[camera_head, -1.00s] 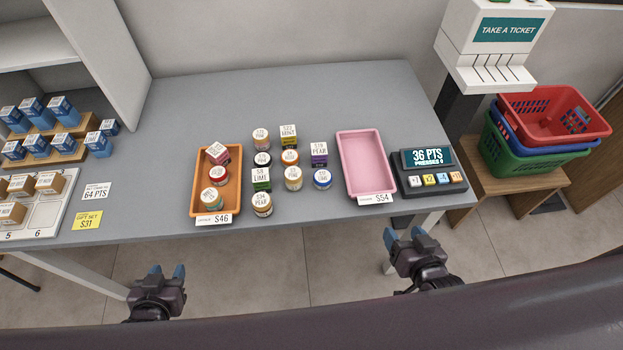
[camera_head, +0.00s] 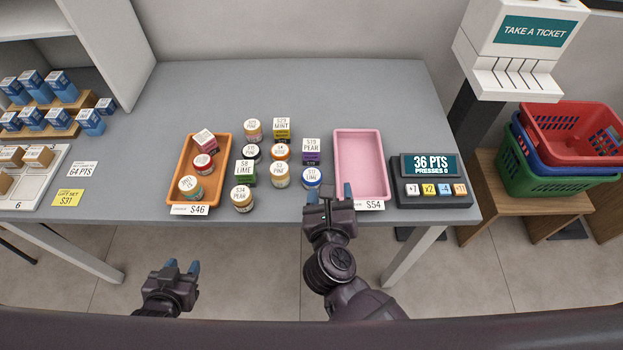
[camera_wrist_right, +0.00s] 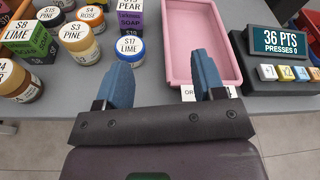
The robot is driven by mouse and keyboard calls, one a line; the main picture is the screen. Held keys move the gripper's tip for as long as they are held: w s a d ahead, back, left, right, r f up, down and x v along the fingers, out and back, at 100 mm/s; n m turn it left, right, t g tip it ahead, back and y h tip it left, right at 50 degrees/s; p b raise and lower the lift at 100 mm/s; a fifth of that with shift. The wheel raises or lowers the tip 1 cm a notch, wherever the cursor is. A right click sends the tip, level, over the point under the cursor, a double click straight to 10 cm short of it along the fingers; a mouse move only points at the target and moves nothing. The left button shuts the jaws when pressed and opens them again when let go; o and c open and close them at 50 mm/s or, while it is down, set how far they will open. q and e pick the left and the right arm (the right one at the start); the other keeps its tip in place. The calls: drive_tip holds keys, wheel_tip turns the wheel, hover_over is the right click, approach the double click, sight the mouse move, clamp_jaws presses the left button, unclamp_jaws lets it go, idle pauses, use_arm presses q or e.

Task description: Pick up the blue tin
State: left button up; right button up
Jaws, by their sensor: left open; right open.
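The blue tin (camera_head: 312,178) is a small round tin with a white lid marked LIME. It stands upright on the grey counter (camera_head: 375,90), left of the pink tray. It also shows in the right wrist view (camera_wrist_right: 130,52), just ahead and left of the fingers. My right gripper (camera_head: 329,192) is open and empty at the counter's front edge, close to the tin on its near right side; in the wrist view its blue fingers (camera_wrist_right: 165,85) are apart. My left gripper (camera_head: 183,268) is open and empty in front of the counter, low at the left.
Several tins and boxes stand close behind and left of the blue tin, including a purple PEAR soap box (camera_head: 311,155). An orange tray (camera_head: 222,170) holds three items. The pink tray (camera_head: 361,165) is empty. A button console (camera_head: 432,182) stands right. The back counter is clear.

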sight(312, 173)
drive_tip(key=a+m, duration=0.1)
drive_tip(key=a+f+g, duration=0.1)
drive_tip(key=a+f+m+g, duration=0.1)
drive_tip(key=shift+s+a+m+y, duration=0.2)
drive_tip(key=shift+s+m+y, duration=0.1)
drive_tip(key=shift+y, duration=0.1)
drive_tip(key=shift+w+a+f, duration=0.15)
drive_tip(key=shift+w+f, duration=0.05)
drive_tip(key=x, duration=0.5)
drive_tip(key=shift+w+b, duration=0.1)
drive_tip(key=shift+b, duration=0.3)
drive_tip(key=shift+x, duration=2.6)
drive_tip(key=shift+a+r, duration=0.1)
drive_tip(key=c, duration=0.6)
drive_tip(key=shift+c, duration=0.2)
drive_tip(key=shift+r, duration=0.15)
